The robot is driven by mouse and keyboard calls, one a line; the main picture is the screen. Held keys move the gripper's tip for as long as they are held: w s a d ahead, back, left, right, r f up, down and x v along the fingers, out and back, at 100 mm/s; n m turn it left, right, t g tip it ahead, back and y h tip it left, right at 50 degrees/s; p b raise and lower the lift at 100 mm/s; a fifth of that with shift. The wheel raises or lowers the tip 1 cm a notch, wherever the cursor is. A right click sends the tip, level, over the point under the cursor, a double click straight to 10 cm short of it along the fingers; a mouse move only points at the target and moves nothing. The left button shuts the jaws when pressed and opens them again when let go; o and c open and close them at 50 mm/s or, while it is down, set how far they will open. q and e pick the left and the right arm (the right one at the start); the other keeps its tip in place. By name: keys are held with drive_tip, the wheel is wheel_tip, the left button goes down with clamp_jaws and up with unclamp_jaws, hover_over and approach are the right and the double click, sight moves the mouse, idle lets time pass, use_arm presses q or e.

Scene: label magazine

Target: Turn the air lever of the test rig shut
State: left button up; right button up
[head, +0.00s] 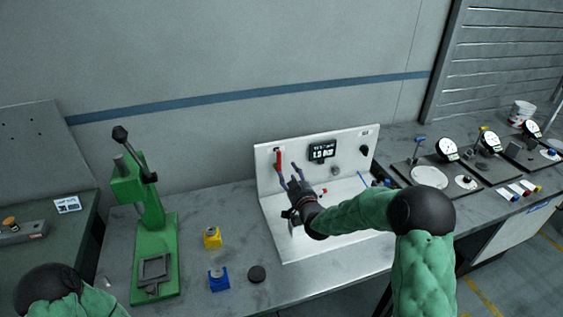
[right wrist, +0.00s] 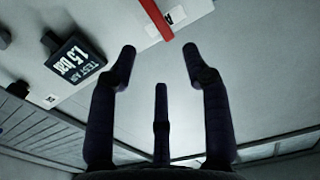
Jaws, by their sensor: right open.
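The test rig (head: 345,141) is a white upright panel on a white base on the bench. Its red air lever (head: 279,161) stands near upright at the panel's left side; in the right wrist view the red lever (right wrist: 156,18) shows at the top, beyond the fingertips. A dark display (head: 321,151) reads about 1.5 bar; the display (right wrist: 74,60) also shows in the right wrist view. My right gripper (head: 291,178) is open and empty, in front of the panel and just below and right of the lever, apart from it. My left gripper is not in view.
A green press (head: 152,230) stands left of the rig. A yellow block (head: 212,238), a blue block (head: 218,280) and a dark puck (head: 257,274) lie between them. Dial gauges on dark plates (head: 488,142) stand on the right. A white bucket (head: 520,112) is at the far right.

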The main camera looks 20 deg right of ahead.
sight(278, 160)
drive_tip(key=w, duration=0.9)
drive_tip(key=shift+a+b, duration=0.15)
drive_tip(key=shift+b, duration=0.2)
drive_tip(key=shift+w, duration=0.1)
clamp_jaws()
